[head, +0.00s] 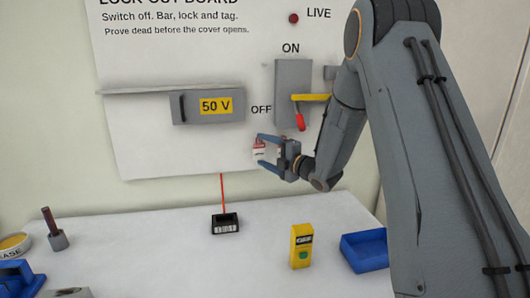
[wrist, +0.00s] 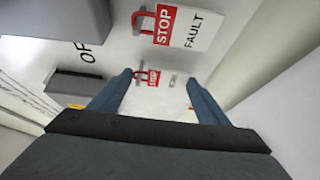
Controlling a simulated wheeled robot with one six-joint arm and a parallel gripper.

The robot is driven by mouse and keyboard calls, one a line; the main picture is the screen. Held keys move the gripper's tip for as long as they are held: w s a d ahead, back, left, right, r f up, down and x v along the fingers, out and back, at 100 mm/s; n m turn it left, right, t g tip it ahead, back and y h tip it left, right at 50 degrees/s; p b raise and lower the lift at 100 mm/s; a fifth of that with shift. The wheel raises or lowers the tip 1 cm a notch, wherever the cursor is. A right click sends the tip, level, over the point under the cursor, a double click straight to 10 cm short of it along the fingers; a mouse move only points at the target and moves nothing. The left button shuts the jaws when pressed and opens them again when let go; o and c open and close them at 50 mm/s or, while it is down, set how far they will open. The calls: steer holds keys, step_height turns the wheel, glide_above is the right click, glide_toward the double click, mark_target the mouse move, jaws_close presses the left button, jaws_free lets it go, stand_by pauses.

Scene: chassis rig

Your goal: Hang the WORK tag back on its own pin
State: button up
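The WORK tag (head: 259,150) is a small white tag with a red STOP band and red loop. It is upright against the lower board in the head view. In the wrist view the tag (wrist: 165,82) lies between my fingers, its lettering faint, its loop by a grey pin (wrist: 146,70). My gripper (head: 266,152) is open, one finger above and one below the tag; I see no firm grip. In the wrist view my gripper (wrist: 160,82) has widely parted fingers. A STOP FAULT tag (wrist: 195,28) hangs beside it from another pin; my arm hides it in the head view.
The grey switch box (head: 291,80) with its yellow bar (head: 310,97) and red lock (head: 299,121) is just above my gripper. A 50 V box (head: 208,105) is left. On the table are a black block (head: 226,224), yellow tester (head: 301,246) and blue tray (head: 365,250).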

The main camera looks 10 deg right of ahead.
steer(key=o, duration=0.5)
steer(key=shift+o, duration=0.2)
